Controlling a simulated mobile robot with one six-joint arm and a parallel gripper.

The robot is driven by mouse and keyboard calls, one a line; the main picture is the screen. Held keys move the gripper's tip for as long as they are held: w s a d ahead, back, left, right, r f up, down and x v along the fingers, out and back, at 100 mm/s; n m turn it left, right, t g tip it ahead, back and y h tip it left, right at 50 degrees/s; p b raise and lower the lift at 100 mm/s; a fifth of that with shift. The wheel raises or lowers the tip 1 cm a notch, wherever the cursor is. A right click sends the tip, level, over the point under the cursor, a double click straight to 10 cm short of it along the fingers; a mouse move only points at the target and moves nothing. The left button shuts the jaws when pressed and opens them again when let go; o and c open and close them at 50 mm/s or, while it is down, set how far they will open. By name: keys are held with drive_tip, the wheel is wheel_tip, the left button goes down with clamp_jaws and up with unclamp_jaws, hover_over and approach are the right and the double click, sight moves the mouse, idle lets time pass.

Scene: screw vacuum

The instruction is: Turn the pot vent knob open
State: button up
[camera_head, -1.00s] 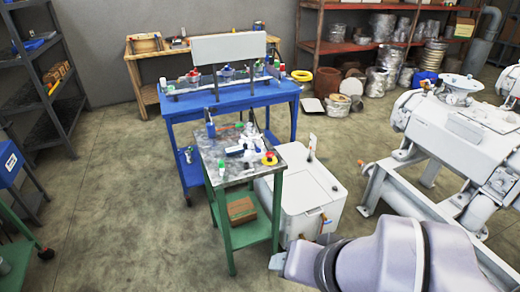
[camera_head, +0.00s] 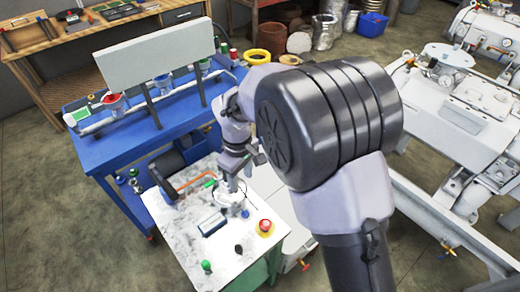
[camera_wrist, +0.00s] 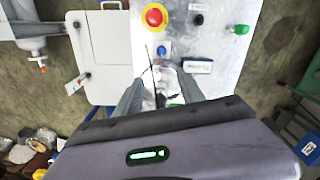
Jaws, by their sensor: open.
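A small white metal assembly, which seems to be the pot (camera_head: 230,197), stands on the work table's top. In the wrist view the pot (camera_wrist: 165,78) lies between my fingers, partly hidden by them and by the gripper body. A blue knob (camera_wrist: 162,50) sits just beyond the fingertips; the blue knob also shows in the head view (camera_head: 245,213). I cannot tell for sure which part is the vent knob. My gripper (camera_wrist: 161,85) is open, with one finger on each side of the pot. Contact cannot be made out.
On the table top (camera_head: 170,230) are a red emergency button (camera_head: 265,226), a black knob (camera_head: 238,249), a green knob (camera_head: 207,266) and a small display box (camera_head: 211,224). A blue bench (camera_head: 120,150) with a white panel (camera_head: 155,60) stands behind. White machinery (camera_head: 470,120) is at the right.

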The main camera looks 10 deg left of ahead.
drive_tip(key=b, duration=0.2)
hover_over(245, 212)
wheel_tip(245, 212, down, 6)
wheel_tip(245, 212, down, 11)
drive_tip(key=b, duration=0.3)
drive_tip(key=shift+f+b, duration=0.1)
drive_tip(key=shift+b, duration=0.25)
drive_tip(key=shift+c, duration=0.3)
clamp_jaws()
